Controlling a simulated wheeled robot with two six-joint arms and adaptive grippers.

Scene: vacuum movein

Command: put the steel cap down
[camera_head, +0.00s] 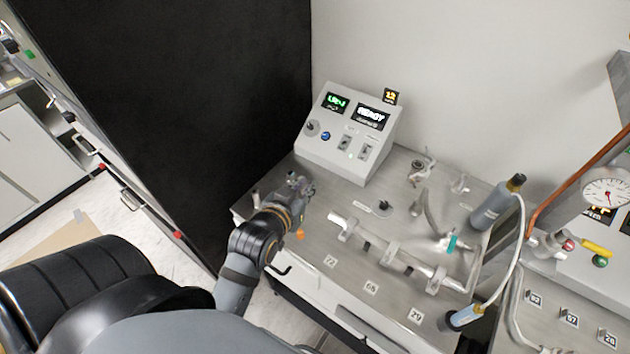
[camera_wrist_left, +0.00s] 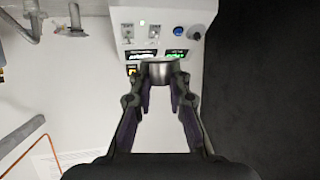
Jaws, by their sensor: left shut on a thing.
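My left gripper (camera_head: 298,184) is over the left part of the steel bench (camera_head: 318,236), in front of the control box. In the left wrist view its two fingers (camera_wrist_left: 160,88) are closed on the steel cap (camera_wrist_left: 159,70), a short shiny grey cylinder held at the fingertips. In the head view I cannot make out the cap clearly, as the gripper is small and partly covers it. I cannot tell how high the cap is above the bench top. My right gripper is not in view.
The control box (camera_head: 345,135) with lit displays stands at the back. A horizontal tube in clamps (camera_head: 392,253) lies along the front, with number labels. A grey cylinder (camera_head: 492,207), a small valve fitting (camera_head: 420,172) and a pressure gauge (camera_head: 606,193) stand to the right. A black panel (camera_head: 190,90) borders the left.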

